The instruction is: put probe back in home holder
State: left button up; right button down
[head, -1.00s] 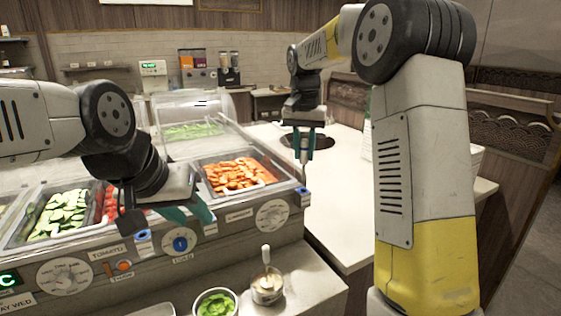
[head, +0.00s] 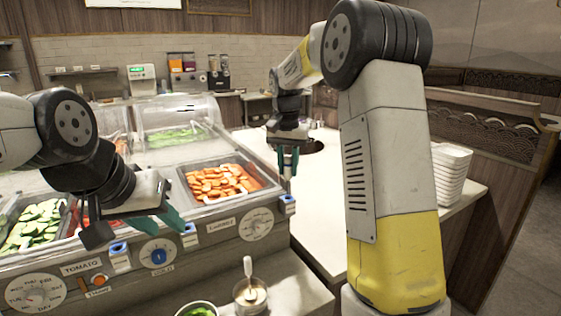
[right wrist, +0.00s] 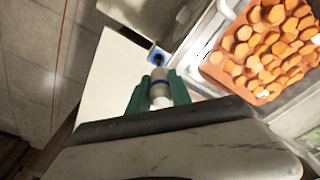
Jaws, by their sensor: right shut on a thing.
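My right gripper (head: 288,162) is shut on the probe, a pale grey-white cylinder, above the counter's right front corner. The probe (right wrist: 160,92) shows between the teal fingers in the right wrist view, with a dark band around it. A blue-rimmed holder (head: 288,203) sits on the counter's front right corner, below the gripper. It also shows in the right wrist view (right wrist: 158,56), just beyond the fingertips. The probe looks apart from it; its lower end is hard to make out. My left gripper (head: 168,217) hangs over the front panel, its finger gap unclear.
More blue-rimmed holders (head: 190,231) line the front panel beside dials. A carrot pan (head: 247,186) lies left of the right gripper, and a cucumber pan further left. A sauce cup with a spoon (head: 250,294) stands on the lower ledge. White worktop (head: 325,205) lies clear to the right.

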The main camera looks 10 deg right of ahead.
aim_at(288, 179)
jog(key=shift+f, duration=3)
dwell(1.1)
dwell(0.3)
jog(key=c, duration=1.1)
grip_release()
jog(key=r, duration=0.5)
jog(key=s+r, duration=0.1)
jog(key=r, duration=0.1)
jog(key=shift+a+r, duration=0.15)
jog(key=shift+a, duration=0.1)
jog(key=s+d+r+n+t+y, duration=0.1)
jog(key=s+r, duration=0.2)
jog(key=s, duration=0.4)
jog(key=s+d+r+n+t+y, duration=0.1)
jog(key=s+d+r, duration=0.15)
jog(key=s, duration=0.45)
jog(key=s+f+n+t, duration=0.1)
jog(key=s, duration=0.6)
jog(key=s+a+f+n+t, duration=0.1)
jog(key=s+n+t, duration=0.1)
jog(key=s, duration=0.5)
jog(key=shift+s+a+f+y, duration=0.25)
jog(key=shift+s+f+y, duration=0.1)
jog(key=shift+s+y, duration=0.05)
